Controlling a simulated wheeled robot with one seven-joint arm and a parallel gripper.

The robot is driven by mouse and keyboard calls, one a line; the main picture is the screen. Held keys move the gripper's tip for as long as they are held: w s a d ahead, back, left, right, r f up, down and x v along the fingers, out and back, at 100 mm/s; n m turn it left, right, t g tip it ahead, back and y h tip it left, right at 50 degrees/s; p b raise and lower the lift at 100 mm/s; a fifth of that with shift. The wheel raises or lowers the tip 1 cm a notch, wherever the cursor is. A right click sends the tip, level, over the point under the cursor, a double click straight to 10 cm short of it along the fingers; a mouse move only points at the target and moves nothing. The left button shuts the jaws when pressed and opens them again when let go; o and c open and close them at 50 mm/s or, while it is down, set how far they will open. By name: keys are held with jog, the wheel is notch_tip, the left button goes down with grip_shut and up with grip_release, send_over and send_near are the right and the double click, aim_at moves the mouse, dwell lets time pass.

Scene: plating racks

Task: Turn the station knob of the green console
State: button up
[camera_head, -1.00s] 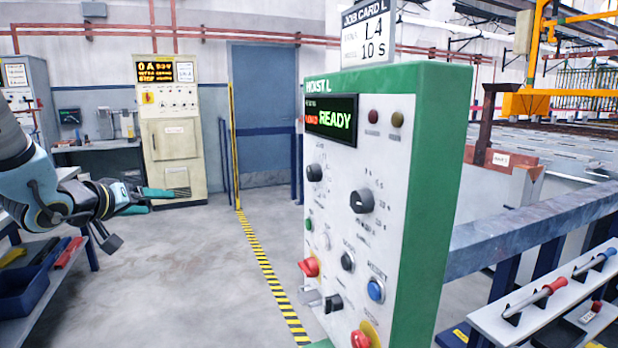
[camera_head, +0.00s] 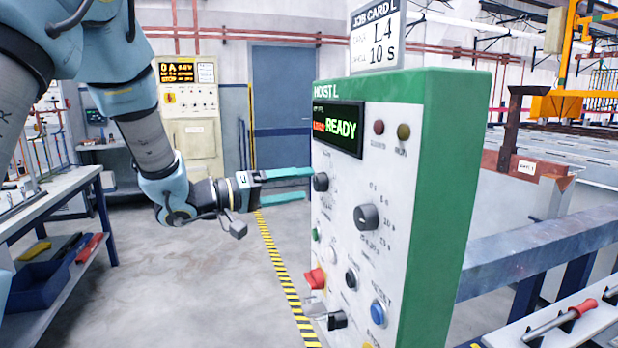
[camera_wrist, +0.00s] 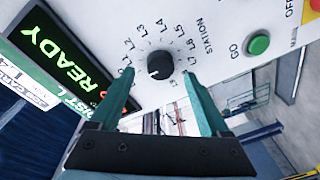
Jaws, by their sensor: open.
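The green console (camera_head: 440,200) stands at centre right in the head view, with a white front panel and a display reading READY. Its station knob (camera_head: 320,182) is the small black one at the panel's upper left. In the wrist view the station knob (camera_wrist: 160,65) is ringed by labels L1 to L8 and the word STATION. My gripper (camera_head: 311,184) has two teal fingers, open, pointing at the panel by this knob. In the wrist view the fingers (camera_wrist: 198,92) lie on either side below the knob, with nothing between them. I cannot tell whether either finger touches the panel.
A larger black knob (camera_head: 367,217), a red button (camera_head: 315,278), a blue button (camera_head: 378,313) and a green button (camera_wrist: 259,45) are on the same panel. A blue-grey rail (camera_head: 530,240) runs right of the console. A bench (camera_head: 60,215) stands left.

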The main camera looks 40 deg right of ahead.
aim_at(320, 182)
jog(key=shift+p+x, duration=0.35)
jog(key=shift+x, duration=1.15)
grip_shut()
